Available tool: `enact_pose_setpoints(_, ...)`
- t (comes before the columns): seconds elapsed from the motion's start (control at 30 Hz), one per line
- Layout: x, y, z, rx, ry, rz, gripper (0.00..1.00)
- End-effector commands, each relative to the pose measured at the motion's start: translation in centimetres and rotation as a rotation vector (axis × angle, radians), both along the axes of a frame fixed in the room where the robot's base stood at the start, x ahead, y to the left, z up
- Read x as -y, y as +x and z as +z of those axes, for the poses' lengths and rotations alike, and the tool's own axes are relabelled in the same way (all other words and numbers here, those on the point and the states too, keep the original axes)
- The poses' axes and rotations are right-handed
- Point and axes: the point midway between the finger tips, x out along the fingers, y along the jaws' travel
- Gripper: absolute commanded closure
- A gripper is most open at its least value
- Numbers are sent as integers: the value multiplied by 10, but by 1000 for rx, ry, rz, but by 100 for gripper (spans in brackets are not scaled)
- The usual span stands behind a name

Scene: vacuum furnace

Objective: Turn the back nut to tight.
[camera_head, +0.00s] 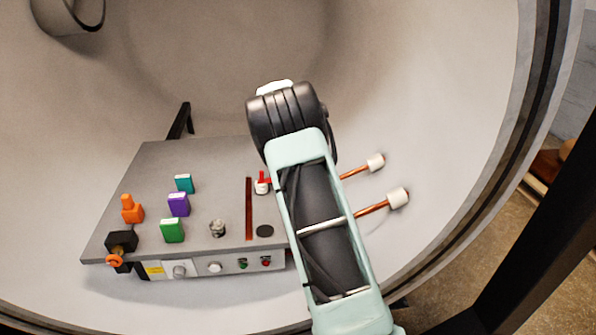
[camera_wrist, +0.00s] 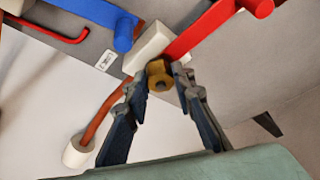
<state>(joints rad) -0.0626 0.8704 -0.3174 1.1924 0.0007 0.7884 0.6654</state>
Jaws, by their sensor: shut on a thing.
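In the wrist view, a brass-coloured nut (camera_wrist: 160,82) sits against a white block (camera_wrist: 147,47). My gripper (camera_wrist: 162,72) has its two fingertips on either side of the nut, shut on it. The nut shows a dark round hole facing the camera. In the head view my arm hides the nut and my gripper. The frames do not show whether this is the back nut or how tight it is.
In the wrist view, red (camera_wrist: 205,27) and blue (camera_wrist: 90,10) bars lie close by, with a copper rod (camera_wrist: 101,118) at left. The head view shows a grey bench (camera_head: 150,165) with coloured blocks, and two white-capped rods (camera_head: 397,198) right of my arm.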

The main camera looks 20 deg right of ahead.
Motion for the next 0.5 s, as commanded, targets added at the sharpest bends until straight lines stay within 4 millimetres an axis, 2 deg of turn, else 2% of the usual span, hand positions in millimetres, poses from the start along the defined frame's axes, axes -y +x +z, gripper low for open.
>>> enact_pose_setpoints(0.5,-2,3,1,-3,-1,-491,100)
